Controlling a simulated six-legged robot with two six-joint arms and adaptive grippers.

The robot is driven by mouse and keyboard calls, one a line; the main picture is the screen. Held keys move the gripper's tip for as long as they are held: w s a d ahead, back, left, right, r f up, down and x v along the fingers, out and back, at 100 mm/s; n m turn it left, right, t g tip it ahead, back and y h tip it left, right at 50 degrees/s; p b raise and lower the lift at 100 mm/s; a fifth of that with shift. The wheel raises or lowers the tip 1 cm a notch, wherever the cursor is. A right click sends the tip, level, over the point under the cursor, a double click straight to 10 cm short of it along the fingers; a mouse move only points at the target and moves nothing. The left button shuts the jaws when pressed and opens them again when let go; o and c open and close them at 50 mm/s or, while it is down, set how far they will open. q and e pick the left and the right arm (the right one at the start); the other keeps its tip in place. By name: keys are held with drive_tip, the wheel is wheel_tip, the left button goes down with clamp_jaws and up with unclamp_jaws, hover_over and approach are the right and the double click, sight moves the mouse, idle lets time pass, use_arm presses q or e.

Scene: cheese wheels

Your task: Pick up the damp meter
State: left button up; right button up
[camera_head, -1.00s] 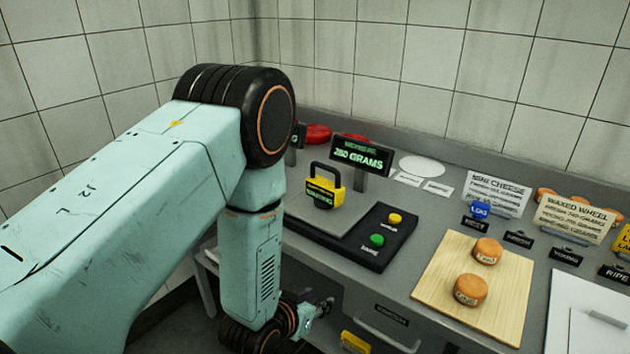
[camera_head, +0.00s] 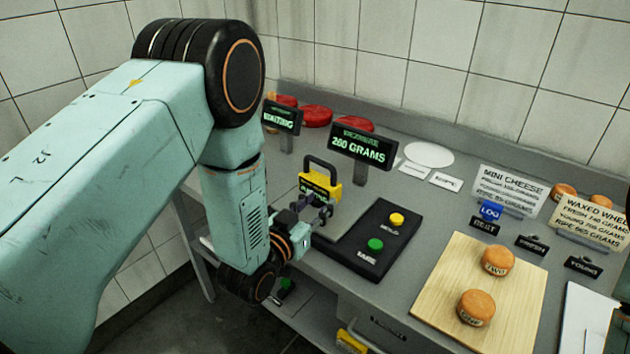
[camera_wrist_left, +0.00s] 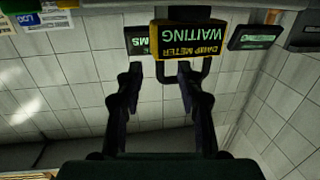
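The damp meter (camera_head: 322,181) is a yellow box with a black handle and a dark screen. It stands upright on the grey plate left of the button panel in the head view. In the left wrist view the damp meter (camera_wrist_left: 191,42) appears upside down, with "WAITING" on its screen. My left gripper (camera_head: 322,212) is at the near side of the meter and overlaps its lower part in the head view. In the left wrist view the left gripper's fingers (camera_wrist_left: 159,75) are spread apart, with nothing held between them. My right gripper does not show.
A display reading 260 grams (camera_head: 361,147) stands behind the meter, and a waiting display (camera_head: 282,117) is to its left. A black panel (camera_head: 368,249) with yellow and green buttons lies right of it. A wooden board (camera_head: 455,290) holds two small cheeses.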

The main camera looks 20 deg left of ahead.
sight(333, 179)
use_arm(q)
drive_tip(key=shift+w+a+r+t, duration=0.15)
drive_tip(key=shift+r+t, duration=0.05)
drive_tip(key=shift+r, duration=0.15)
drive_tip(key=shift+w+a+r+t, duration=0.1)
drive_tip(key=shift+a+r+t, duration=0.1)
drive_tip(key=shift+r, duration=0.1)
drive_tip(key=shift+w+d+r, duration=0.1)
drive_tip(key=shift+w+d, duration=0.15)
drive_tip(key=shift+d, duration=0.05)
drive_tip(key=shift+w+d+r, duration=0.2)
drive_tip(key=shift+w+d, duration=0.2)
drive_tip(key=shift+w, duration=0.15)
drive_tip(key=shift+w+d+r, duration=0.15)
drive_tip(key=shift+w+d, duration=0.2)
drive_tip(key=shift+w, duration=0.2)
drive_tip(key=w, duration=0.3)
drive_tip(key=shift+w+a+f+p, duration=0.1)
drive_tip(key=shift+w+a+p, duration=0.05)
drive_tip(key=shift+w+p, duration=0.2)
drive_tip(key=shift+w, duration=0.2)
drive_tip(key=shift+d, duration=0.4)
drive_tip(key=shift+w+a, duration=0.15)
drive_tip(key=shift+a, duration=0.1)
drive_tip(key=c, duration=0.4)
drive_tip(key=shift+d, duration=0.2)
clamp_jaws()
